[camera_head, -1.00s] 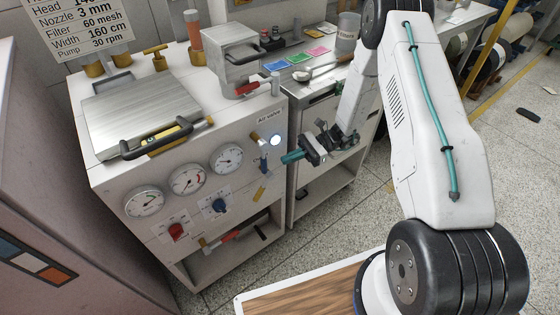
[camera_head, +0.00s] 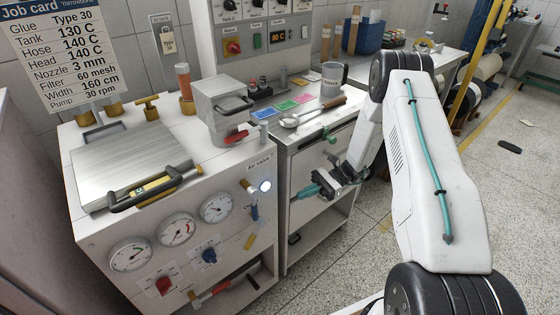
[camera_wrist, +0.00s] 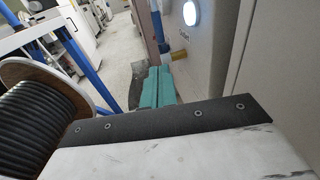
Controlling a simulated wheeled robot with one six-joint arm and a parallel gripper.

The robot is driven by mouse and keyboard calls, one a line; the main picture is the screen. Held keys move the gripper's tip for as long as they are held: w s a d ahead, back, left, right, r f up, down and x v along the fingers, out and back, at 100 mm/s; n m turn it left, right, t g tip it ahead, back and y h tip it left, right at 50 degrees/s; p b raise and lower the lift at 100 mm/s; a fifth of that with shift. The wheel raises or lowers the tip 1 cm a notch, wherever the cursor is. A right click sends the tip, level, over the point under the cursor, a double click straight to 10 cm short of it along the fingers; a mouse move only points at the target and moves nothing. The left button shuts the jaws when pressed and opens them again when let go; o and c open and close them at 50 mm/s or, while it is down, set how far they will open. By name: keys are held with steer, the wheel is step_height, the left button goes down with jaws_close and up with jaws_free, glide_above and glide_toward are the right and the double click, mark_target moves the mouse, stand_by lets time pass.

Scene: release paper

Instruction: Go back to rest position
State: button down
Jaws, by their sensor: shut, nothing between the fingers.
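My gripper (camera_head: 306,192) is in the middle of the head view, just right of the glue machine's front and in front of the side cabinet. Its teal fingers are shut together with nothing between them. In the wrist view the teal fingers (camera_wrist: 156,88) lie side by side, close to a pale panel with a lit round lamp (camera_wrist: 190,12). The same lit lamp (camera_head: 265,186) shows in the head view near the Air valve label, with a blue-handled valve (camera_head: 254,212) below it. My gripper appears apart from the valve.
The glue machine (camera_head: 120,225) has gauges (camera_head: 176,232), a red knob (camera_head: 164,286) and a blue knob (camera_head: 209,255). The side cabinet (camera_head: 318,165) carries coloured cards, a ladle and a grey mug (camera_head: 332,78). A cable reel (camera_wrist: 38,115) is close in the wrist view. Open floor (camera_head: 500,190) lies right.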

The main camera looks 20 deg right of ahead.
steer(key=s+a+r+n+t+h, duration=0.1)
steer(key=s+a+r+n+h, duration=0.1)
steer(key=s+r+n+h, duration=0.6)
steer(key=s+a+r+n+t+h, duration=0.2)
steer(key=s+r+n+h, duration=0.6)
steer(key=s+r, duration=1.4)
step_height(320, 180, up, 5)
steer(key=shift+a+f+h, duration=0.1)
steer(key=shift+a+h, duration=0.25)
steer(key=shift+h, duration=0.05)
